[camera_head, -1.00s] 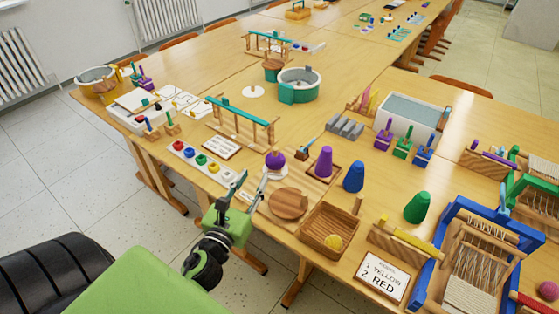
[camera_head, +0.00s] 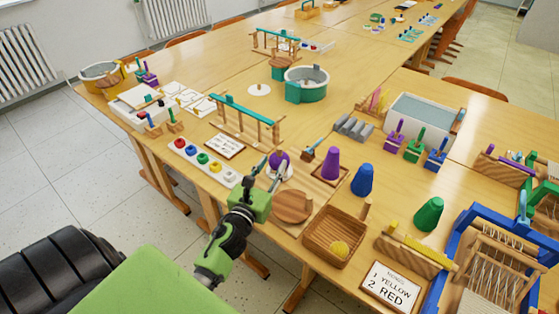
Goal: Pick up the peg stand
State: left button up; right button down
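No label marks the peg stand, so I cannot tell which piece it is. A purple knob on a pale round base (camera_head: 280,160) stands near the table's front edge, just beyond my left gripper (camera_head: 272,168). My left gripper's two fingers are apart, with nothing visibly held, and they partly cover the pale base. I cannot tell whether they touch it. Small upright peg pieces in purple (camera_head: 395,138), green (camera_head: 414,146) and blue (camera_head: 435,155) stand in a row farther right. My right gripper is not in view.
A blue frame (camera_head: 455,250) fills the right front.

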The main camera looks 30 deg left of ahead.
aim_at(278, 156)
pick_arm(q)
jog(key=shift+p+x, duration=0.55)
jog(key=shift+x, duration=2.3)
jog(key=shift+d+r, duration=0.1)
jog(key=shift+r, duration=0.05)
grip_shut()
